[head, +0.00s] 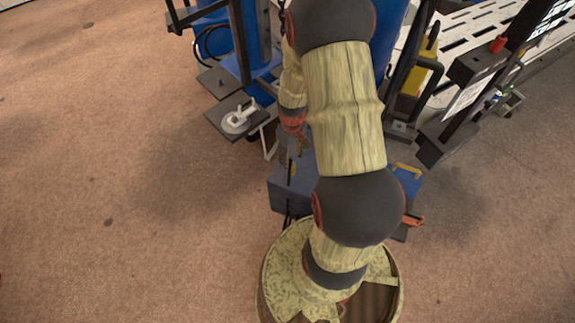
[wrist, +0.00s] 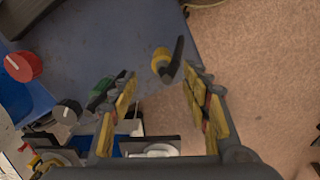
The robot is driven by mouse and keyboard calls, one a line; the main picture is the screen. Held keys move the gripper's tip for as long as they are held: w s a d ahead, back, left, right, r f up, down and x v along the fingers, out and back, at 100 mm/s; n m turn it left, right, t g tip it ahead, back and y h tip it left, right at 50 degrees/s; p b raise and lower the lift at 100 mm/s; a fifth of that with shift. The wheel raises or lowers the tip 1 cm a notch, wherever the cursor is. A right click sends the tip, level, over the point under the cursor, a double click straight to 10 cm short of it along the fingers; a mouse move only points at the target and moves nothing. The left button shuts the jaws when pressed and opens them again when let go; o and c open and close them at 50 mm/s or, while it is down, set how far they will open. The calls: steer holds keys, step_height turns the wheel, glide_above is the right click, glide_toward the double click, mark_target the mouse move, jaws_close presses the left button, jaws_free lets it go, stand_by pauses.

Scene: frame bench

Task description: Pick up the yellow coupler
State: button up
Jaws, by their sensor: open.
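The yellow coupler (wrist: 160,61), with a black curved part on its right, is near the edge of a blue surface (wrist: 100,45) in the wrist view. My gripper (wrist: 158,80) is open, with its yellow-padded fingers on either side in the picture. The coupler shows between and just beyond the fingertips, with nothing held. I cannot tell the height gap between them. In the head view my arm hides most of this area, and I cannot make out the coupler for certain there.
A red knob (wrist: 22,66), a black knob (wrist: 67,112) and a green-and-black item (wrist: 98,93) are left of the fingers. A blue box (head: 288,191) stands beside my arm. A white fitting (head: 239,119) rests on a dark plate. Open floor (head: 120,230) lies left.

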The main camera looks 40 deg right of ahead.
mark_target(291, 167)
step_height(291, 167, down, 2)
steer(key=shift+w+a+f+b, duration=0.1)
steer(key=shift+b, duration=0.25)
steer(key=f+b, duration=0.1)
steer(key=f, duration=0.1)
steer(key=f+b, duration=0.1)
steer(key=f, duration=0.1)
steer(key=f+b, duration=0.1)
steer(key=shift+s+a+f, duration=0.1)
steer(key=shift+s+f, duration=0.2)
steer(key=shift+f, duration=0.1)
steer(key=shift+r, duration=0.1)
steer(key=c, duration=0.3)
jaws_close()
